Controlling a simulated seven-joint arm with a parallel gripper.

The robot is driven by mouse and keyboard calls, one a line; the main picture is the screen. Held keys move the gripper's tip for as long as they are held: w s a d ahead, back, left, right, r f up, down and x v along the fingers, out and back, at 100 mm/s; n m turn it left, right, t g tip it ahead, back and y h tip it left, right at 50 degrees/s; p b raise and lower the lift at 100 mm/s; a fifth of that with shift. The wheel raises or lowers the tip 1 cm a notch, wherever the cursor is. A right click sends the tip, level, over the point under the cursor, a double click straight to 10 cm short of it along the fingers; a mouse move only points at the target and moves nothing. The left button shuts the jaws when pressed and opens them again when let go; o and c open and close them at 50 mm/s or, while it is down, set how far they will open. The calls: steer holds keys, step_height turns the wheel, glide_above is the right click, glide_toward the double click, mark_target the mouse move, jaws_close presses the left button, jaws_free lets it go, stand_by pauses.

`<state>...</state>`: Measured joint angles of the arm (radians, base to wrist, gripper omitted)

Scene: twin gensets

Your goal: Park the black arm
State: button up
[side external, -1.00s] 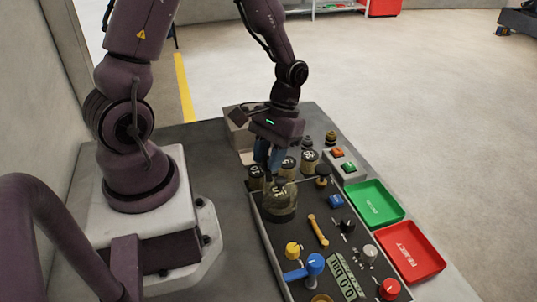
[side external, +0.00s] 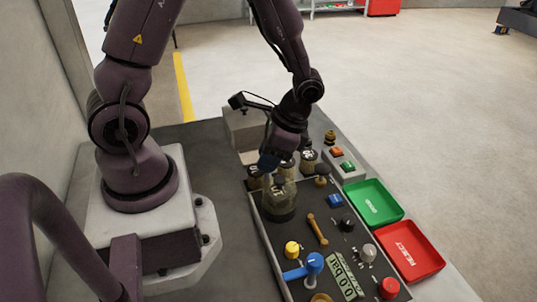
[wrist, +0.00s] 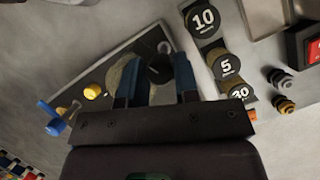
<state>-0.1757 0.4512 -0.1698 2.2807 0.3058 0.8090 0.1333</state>
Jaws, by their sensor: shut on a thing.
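The dome (wrist: 120,78) shows partly behind the left finger. In the side view the fingers hide the held part.
Labelled black weights, including 10 (wrist: 203,19) and 5 (wrist: 225,65), stand close to the fingers. The panel carries a yellow knob (side external: 292,249), a blue lever (side external: 312,264) and a red knob (side external: 389,287). Green (side external: 373,203) and red (side external: 408,250) trays lie to the right.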

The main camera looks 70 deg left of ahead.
steer(key=shift+d+m+t+y, duration=0.1)
steer(key=shift+m+t+y, duration=0.2)
steer(key=shift+m, duration=0.85)
steer(key=shift+m+t+y, duration=0.2)
steer(key=shift+m+y, duration=0.2)
steer(key=shift+m, duration=0.75)
steer(key=o, duration=0.9)
steer(key=v, duration=1.3)
